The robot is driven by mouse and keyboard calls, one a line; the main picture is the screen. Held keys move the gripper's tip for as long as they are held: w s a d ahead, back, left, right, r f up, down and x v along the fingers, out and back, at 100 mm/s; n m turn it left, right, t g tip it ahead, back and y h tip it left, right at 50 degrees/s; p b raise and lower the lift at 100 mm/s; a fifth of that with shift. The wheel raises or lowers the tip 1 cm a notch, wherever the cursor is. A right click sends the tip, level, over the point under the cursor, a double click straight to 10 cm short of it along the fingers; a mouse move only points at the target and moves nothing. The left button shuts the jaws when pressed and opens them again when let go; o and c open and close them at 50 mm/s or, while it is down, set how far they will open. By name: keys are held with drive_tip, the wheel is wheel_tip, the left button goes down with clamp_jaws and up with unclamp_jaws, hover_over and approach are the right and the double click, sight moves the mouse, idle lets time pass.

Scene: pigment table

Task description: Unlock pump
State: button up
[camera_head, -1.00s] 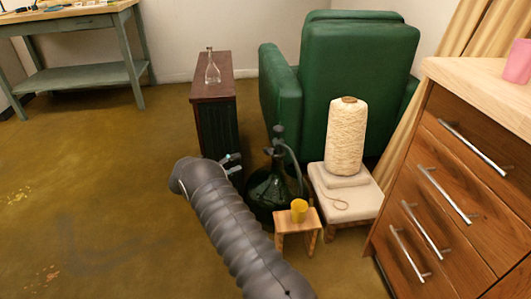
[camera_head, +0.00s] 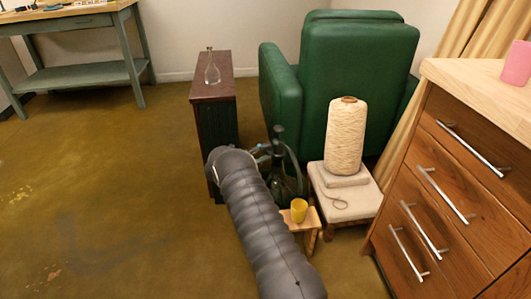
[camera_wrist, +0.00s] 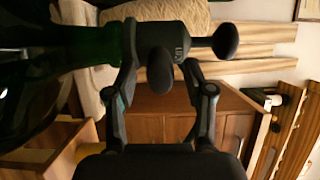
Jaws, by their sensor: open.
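The pump is a black top on a dark green glass bottle (camera_head: 290,190), standing on the floor by the green armchair. In the head view its black top (camera_head: 279,140) rises behind my arm. In the wrist view the pump (camera_wrist: 165,40) lies sideways, with a round black knob (camera_wrist: 226,41) on its right and a dark rounded part (camera_wrist: 160,71) between my fingers. My gripper (camera_wrist: 160,62) is open, its fingers on either side of that part; contact cannot be told. In the head view my gripper (camera_head: 262,150) is partly hidden by my arm.
A small stool with a yellow cup (camera_head: 299,210) stands close in front of the bottle. A thread cone (camera_head: 346,135) stands on a pale stool to the right. A dark cabinet (camera_head: 213,90) with a glass bottle is behind left. Floor at left is clear.

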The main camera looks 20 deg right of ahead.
drive_tip(key=shift+d, duration=0.1)
clamp_jaws()
idle(0.3)
drive_tip(key=m+b, duration=0.3)
drive_tip(key=m, duration=0.1)
drive_tip(key=shift+f+m+y, duration=0.15)
drive_tip(key=shift+m+y, duration=0.15)
drive_tip(key=shift+y, duration=0.1)
drive_tip(key=m+b, duration=0.3)
drive_tip(key=m, duration=0.1)
drive_tip(key=shift+t+y, duration=0.3)
drive_tip(key=shift+t, duration=0.1)
drive_tip(key=m+b, duration=0.2)
drive_tip(key=m, duration=0.2)
drive_tip(key=shift+t+b, duration=0.3)
drive_tip(key=shift+b, duration=0.1)
drive_tip(key=shift+s+m+t+b, duration=0.1)
drive_tip(key=shift+m+t+b, duration=0.3)
drive_tip(key=shift+m+b, duration=1.25)
drive_tip(key=shift+r+m+y, duration=0.2)
drive_tip(key=shift+m+y, duration=0.1)
drive_tip(key=shift+m, duration=0.05)
